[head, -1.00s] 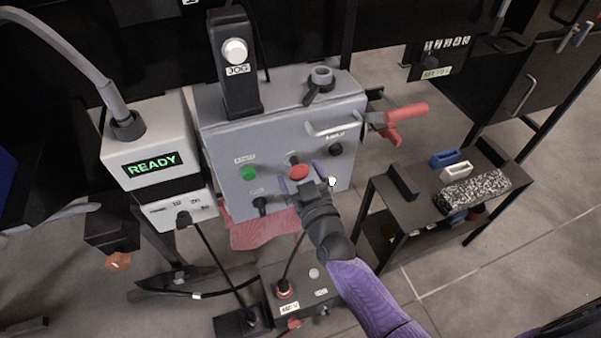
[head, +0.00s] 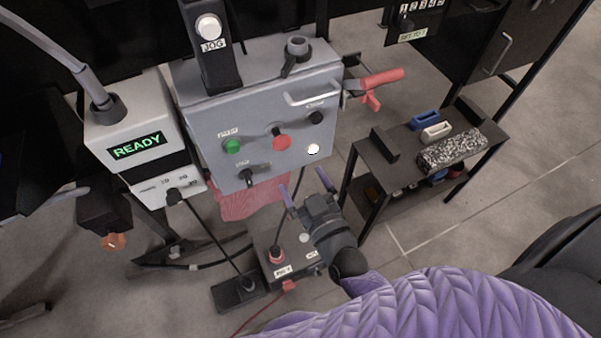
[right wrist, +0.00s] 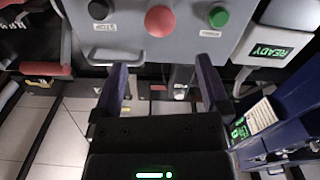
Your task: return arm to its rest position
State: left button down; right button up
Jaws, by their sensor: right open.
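My right gripper (head: 307,184) is open and empty, its two purple fingers spread, below and in front of the grey control box (head: 215,112). My purple right arm comes in from the bottom right. In the right wrist view, the open fingers (right wrist: 163,85) point toward the box's lower edge, with a clear gap between them. No finger touches the box. My left gripper is out of view.
A white unit (head: 125,120) reading READY stands left of the box. A red-handled lever (head: 380,80) sticks out at the right. A small black table (head: 385,160) holds blue and white pieces and a speckled block (head: 452,150). A low box (head: 290,262) with cables is on the floor.

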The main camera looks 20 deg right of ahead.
jog(key=shift+f, duration=0.1)
jog(key=s+f+g+y, duration=0.1)
jog(key=s+f+g, duration=0.5)
jog(key=f, duration=0.5)
jog(key=s+f+g, duration=0.4)
jog(key=s+f, duration=0.4)
jog(key=f, duration=0.2)
jog(key=s+d+f+g+h, duration=0.1)
jog(key=s+d+f+g, duration=0.1)
jog(key=s, duration=0.7)
jog(key=s+d+f+g, duration=0.2)
jog(key=s+f+g, duration=0.3)
jog(key=s, duration=0.4)
jog(key=shift+s+d+g+h, duration=0.3)
jog(key=shift+d+h, duration=0.1)
jog(key=shift+w, duration=0.1)
